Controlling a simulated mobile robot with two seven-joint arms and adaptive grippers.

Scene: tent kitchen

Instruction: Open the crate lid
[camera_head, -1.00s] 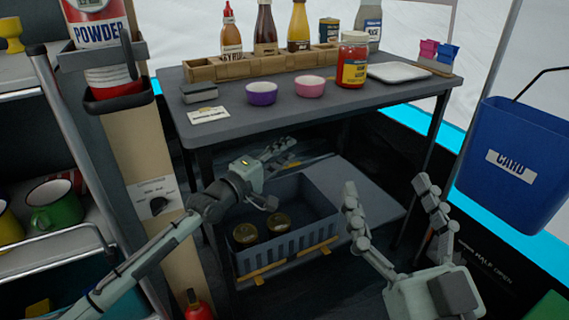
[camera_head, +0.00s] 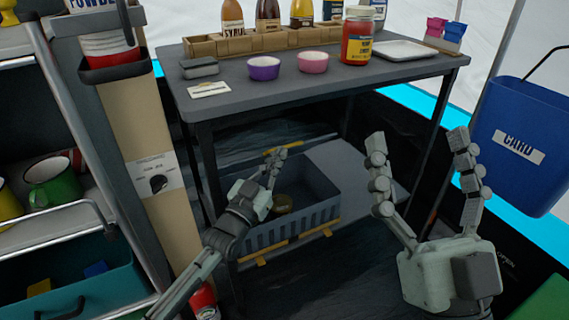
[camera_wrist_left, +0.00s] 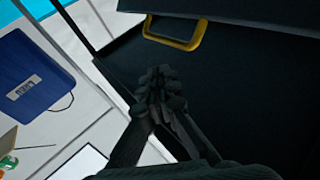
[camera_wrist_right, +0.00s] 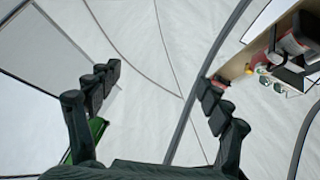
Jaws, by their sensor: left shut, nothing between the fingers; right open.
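The grey crate (camera_head: 290,228) stands on the lower shelf under the table. The left wrist view also shows a yellow handle (camera_wrist_left: 190,38) on a dark panel. My left gripper (camera_head: 276,156) is shut and empty, over the crate with its fingertips close to the handle; contact is unclear. My right gripper (camera_head: 418,150) is open and empty, right of the crate.
The tabletop (camera_head: 300,85) with bowls, bottles and a jar overhangs the crate. A table leg (camera_head: 210,165) stands left of it. A blue bin (camera_head: 520,145) hangs at the right, and a shelf unit with mugs is at the left.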

